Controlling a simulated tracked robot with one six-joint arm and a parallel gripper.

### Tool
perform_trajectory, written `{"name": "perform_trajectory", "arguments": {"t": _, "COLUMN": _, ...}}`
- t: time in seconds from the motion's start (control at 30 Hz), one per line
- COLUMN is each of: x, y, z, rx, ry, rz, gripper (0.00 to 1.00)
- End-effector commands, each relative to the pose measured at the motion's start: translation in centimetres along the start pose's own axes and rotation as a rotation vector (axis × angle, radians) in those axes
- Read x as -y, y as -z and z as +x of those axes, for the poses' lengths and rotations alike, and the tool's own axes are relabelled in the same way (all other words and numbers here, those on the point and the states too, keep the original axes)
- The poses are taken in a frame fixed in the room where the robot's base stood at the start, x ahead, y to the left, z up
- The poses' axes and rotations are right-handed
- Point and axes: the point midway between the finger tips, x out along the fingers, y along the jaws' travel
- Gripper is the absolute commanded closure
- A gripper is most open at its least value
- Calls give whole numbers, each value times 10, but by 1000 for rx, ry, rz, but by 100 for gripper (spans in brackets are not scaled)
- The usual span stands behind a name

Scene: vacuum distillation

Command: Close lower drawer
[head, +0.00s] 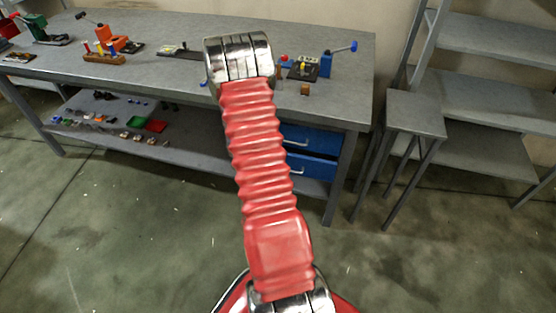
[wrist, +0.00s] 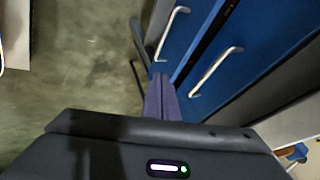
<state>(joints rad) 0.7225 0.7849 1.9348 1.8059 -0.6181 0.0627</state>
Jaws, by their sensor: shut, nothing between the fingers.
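The lower drawer (head: 318,167) is blue with a pale bar handle, below the upper drawer (head: 318,139) under the right end of the workbench. My arm hides the left part of both in the head view. In the wrist view the scene is turned: the lower drawer (wrist: 184,42) is at upper centre, the upper drawer (wrist: 255,45) to its right, with a dark gap between. I cannot tell how far the lower drawer stands out. My gripper (wrist: 160,77) has its fingers together, empty, with the tips near the lower drawer's handle; contact is unclear. The head view hides the fingers.
The grey workbench (head: 180,28) carries several tools and small parts. Its lower shelf (head: 180,150) holds small coloured items and a red tray. A grey stool (head: 415,113) and shelving (head: 490,95) stand right of the drawers. The floor in front is clear.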

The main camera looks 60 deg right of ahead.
Motion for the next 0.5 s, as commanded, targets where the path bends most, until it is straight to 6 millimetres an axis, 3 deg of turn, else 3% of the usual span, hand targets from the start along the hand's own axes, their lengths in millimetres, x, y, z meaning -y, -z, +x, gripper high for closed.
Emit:
{"name": "perform_trajectory", "arguments": {"t": 0.17, "x": 15, "y": -12, "z": -18, "rx": 47, "ry": 46, "rz": -33, "gripper": 100}}
{"name": "perform_trajectory", "arguments": {"t": 0.27, "x": 31, "y": -26, "z": -44, "rx": 109, "ry": 104, "rz": -81, "gripper": 100}}
{"name": "perform_trajectory", "arguments": {"t": 0.5, "x": 70, "y": -77, "z": -142, "rx": 319, "ry": 298, "rz": -271, "gripper": 100}}
